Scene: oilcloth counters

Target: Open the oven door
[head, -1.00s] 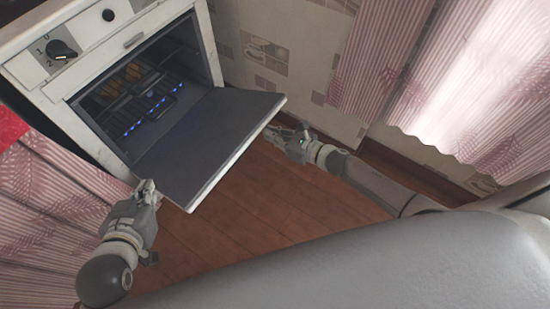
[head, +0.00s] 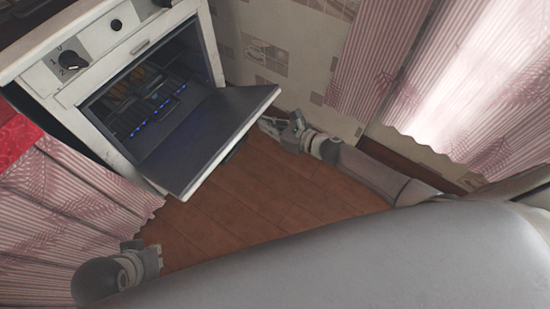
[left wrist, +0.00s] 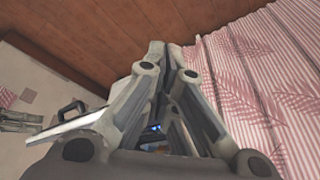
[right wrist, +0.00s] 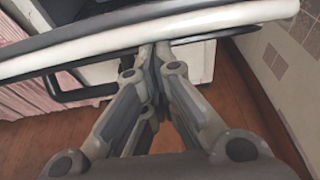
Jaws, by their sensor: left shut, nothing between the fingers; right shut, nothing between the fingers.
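The white oven (head: 105,125) is at the upper left in the head view. Its door (head: 215,130) hangs partly open, tilted down and outward, with its dark inner face up. A black bar handle (right wrist: 75,97) shows in the right wrist view. My right gripper (head: 264,122) is shut and empty just beyond the door's outer right corner. In the right wrist view its fingertips overlap the door's edge (right wrist: 215,18); I cannot tell if they touch. My left gripper (head: 158,256) is shut and empty, low at the left, apart from the door. The door (left wrist: 85,124) also shows in the left wrist view.
The lit oven cavity (head: 145,95) holds a dark rack. Pink striped curtains (head: 70,205) hang left of the oven and at the right (head: 440,90). A patterned wall (head: 270,50) stands behind. The wooden floor (head: 225,215) is clear between my grippers.

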